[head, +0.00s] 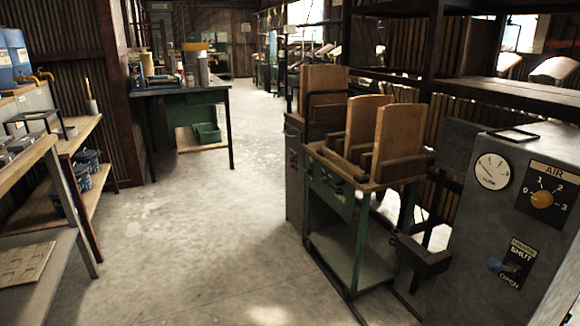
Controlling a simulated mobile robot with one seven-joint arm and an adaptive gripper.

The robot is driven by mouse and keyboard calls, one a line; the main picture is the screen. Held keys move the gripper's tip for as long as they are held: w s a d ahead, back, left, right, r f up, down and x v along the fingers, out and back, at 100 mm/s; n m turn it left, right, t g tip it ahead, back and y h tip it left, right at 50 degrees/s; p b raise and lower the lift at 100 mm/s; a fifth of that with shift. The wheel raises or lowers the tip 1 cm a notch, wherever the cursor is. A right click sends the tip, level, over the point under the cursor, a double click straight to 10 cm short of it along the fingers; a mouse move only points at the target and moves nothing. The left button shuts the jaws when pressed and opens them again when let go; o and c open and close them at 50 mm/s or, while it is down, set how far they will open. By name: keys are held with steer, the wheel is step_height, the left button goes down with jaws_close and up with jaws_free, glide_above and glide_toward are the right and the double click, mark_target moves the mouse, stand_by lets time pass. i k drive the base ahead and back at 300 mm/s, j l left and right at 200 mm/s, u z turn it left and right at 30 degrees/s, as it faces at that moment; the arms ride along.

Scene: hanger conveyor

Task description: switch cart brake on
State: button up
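A green metal cart (316,188) with a lower shelf stands right of the middle in the head view. Upright wooden boards (398,140) and other wooden pieces sit on its top. A small dark plate or fitting shows on its front edge, too small to make out. I cannot pick out a brake lever or tell its position. My gripper is not in view.
A grey control panel (470,225) at right has a gauge (492,171), an AIR knob (542,199) and a blue-knobbed SHUT/OPEN lever (495,265). Shelves (85,135) line the left; a workbench (190,93) stands behind. The concrete floor (190,235) between is clear.

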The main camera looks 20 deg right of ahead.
mark_target(299, 168)
steer(key=i+l, duration=0.4)
steer(key=i, duration=0.15)
steer(key=i+l, duration=0.45)
steer(key=i, duration=0.15)
steer(key=i+l, duration=0.4)
steer(key=i, duration=0.15)
steer(key=i+l, duration=0.45)
steer(key=i+z, duration=0.05)
steer(key=i, duration=0.05)
